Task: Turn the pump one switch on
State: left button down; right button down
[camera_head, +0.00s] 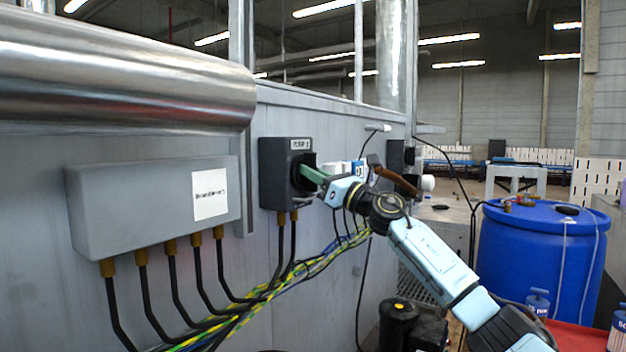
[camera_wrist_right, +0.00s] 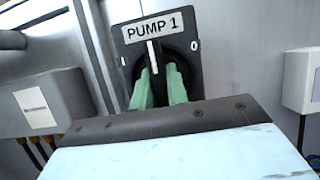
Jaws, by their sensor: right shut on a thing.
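The pump one switch box (camera_head: 282,158) is a dark grey box on the metal wall, with a "PUMP 1" label on top. It also shows in the right wrist view (camera_wrist_right: 192,28). Its round knob carries a white pointer line (camera_wrist_right: 152,52), which points up toward the label. A "0" mark sits to the right of the knob. My right gripper (camera_head: 306,172) reaches in from the right. Its green fingers (camera_wrist_right: 160,78) are shut on the switch knob, one on each side. The fingers hide much of the knob. My left gripper is not in view.
A grey cable box (camera_head: 150,205) is on the wall to the left, with black cables below. A shiny pipe (camera_head: 120,75) runs above it. Yellow-green cables (camera_head: 300,268) hang under the switch. A blue barrel (camera_head: 540,262) stands at the right.

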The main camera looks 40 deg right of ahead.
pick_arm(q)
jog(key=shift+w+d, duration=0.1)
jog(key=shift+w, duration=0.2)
pick_arm(e)
jog(key=c, duration=1.4)
grip_release()
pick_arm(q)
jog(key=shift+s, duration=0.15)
